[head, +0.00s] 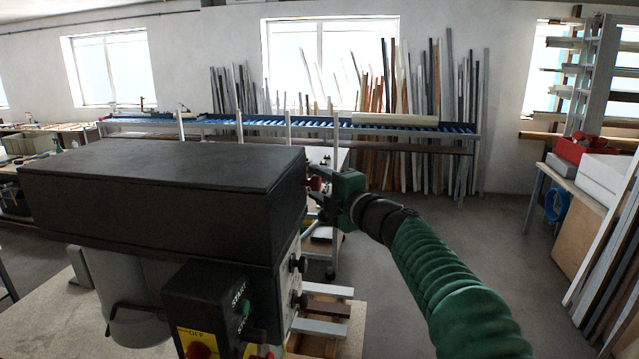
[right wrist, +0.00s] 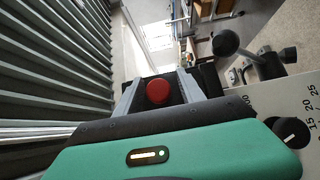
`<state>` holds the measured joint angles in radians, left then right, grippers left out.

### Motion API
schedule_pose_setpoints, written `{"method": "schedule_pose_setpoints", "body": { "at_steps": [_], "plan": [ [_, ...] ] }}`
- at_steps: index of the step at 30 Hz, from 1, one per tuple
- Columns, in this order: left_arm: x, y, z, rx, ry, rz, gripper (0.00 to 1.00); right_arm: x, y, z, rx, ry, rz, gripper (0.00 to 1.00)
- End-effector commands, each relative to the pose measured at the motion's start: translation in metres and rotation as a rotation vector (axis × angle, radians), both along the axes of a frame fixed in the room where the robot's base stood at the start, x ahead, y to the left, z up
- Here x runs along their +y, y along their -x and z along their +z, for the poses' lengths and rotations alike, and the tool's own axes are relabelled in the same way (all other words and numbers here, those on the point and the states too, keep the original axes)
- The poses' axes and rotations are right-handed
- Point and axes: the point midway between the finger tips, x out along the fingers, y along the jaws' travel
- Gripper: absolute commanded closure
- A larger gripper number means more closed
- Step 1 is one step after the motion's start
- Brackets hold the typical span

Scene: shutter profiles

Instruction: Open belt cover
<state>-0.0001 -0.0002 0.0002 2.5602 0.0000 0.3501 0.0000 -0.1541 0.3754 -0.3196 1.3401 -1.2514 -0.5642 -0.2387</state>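The belt cover (head: 165,175) is a long black box on top of the machine at the left of the head view. It looks shut and level. A red round knob (right wrist: 158,92) shows in the right wrist view, and a bit of red shows at the cover's right end in the head view. My right gripper (head: 318,193) is at that end of the cover. In the right wrist view its two grey fingers (right wrist: 162,95) are apart, with the red knob between them; I see gaps beside the knob. My left gripper is out of view.
Below the cover are a control box (head: 222,312) with start and off buttons, and black knobs on the machine's side. A blue roller conveyor (head: 290,124) and leaning profiles stand at the back wall. Floor is free at the right of the machine.

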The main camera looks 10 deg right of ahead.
Motion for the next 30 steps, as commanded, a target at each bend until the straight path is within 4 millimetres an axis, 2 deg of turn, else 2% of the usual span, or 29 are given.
{"method": "schedule_pose_setpoints", "body": {
  "at_steps": [1, 10, 30],
  "plan": [
    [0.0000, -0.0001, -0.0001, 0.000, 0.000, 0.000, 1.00, -0.0002, 0.0003, 0.0001, 0.000, 0.000, 0.000, 0.62],
    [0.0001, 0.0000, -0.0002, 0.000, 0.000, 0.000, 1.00, 0.0018, 0.0020, -0.0002, 0.001, 0.002, 0.001, 1.00],
    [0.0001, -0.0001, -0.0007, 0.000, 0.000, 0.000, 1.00, 0.0058, 0.0024, -0.0050, 0.008, 0.004, 0.009, 1.00]
  ]
}}
